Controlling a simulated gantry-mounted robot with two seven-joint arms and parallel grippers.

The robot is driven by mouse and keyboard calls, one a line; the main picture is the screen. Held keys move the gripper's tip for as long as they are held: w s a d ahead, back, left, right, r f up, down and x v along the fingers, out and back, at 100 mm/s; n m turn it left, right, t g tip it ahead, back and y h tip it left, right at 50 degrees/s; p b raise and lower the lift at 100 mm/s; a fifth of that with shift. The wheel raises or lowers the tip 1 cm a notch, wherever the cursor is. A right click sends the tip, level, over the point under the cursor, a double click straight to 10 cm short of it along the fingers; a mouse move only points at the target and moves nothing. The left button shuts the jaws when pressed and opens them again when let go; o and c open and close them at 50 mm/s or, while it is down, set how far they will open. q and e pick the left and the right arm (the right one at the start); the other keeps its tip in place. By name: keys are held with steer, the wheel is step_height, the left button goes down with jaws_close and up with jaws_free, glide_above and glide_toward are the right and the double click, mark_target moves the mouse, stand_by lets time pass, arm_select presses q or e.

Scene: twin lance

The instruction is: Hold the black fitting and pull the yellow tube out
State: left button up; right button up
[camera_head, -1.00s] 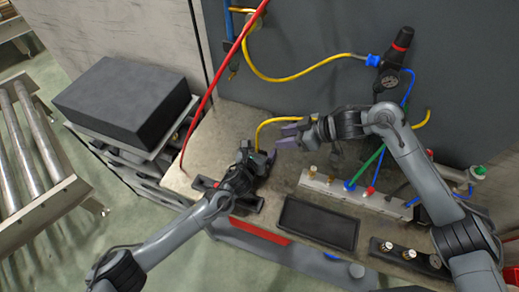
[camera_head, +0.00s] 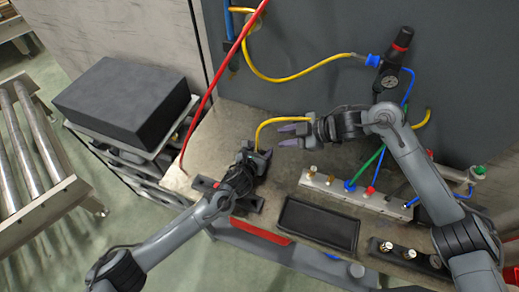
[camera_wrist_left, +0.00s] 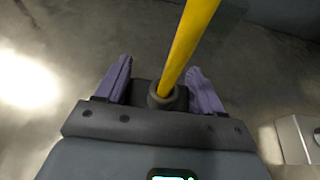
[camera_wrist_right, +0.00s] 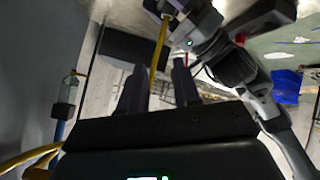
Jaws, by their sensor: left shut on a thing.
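The black fitting (camera_wrist_left: 166,98) sits between the purple fingers of my left gripper (camera_wrist_left: 160,88), which is shut on it low over the bench. The yellow tube (camera_wrist_left: 188,42) rises out of the fitting's collar. My right gripper is open and empty, just right of the tube. In the right wrist view the tube (camera_wrist_right: 158,48) shows beyond and between the open fingers, apart from them.
A black tray (camera_head: 318,224) lies on the bench (camera_head: 195,160). A grey panel (camera_head: 300,30) stands behind, with a regulator (camera_head: 390,80). A red hose (camera_head: 213,82) slants down at left.

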mark_target(257, 137)
steer(key=shift+w+a+f+n+h, duration=0.15)
steer(key=shift+w+a+f+n, duration=0.95)
steer(key=shift+n, duration=3.95)
steer(key=shift+w+a+f+n+h, duration=0.1)
steer(key=shift+a+f+n, duration=0.55)
steer(key=shift+a+n, duration=2.8)
steer(key=shift+w+d+f+n+h, duration=0.15)
steer(key=shift+w+f+n, duration=0.6)
steer(key=shift+n, duration=5.85)
steer(key=shift+s+f, duration=0.15)
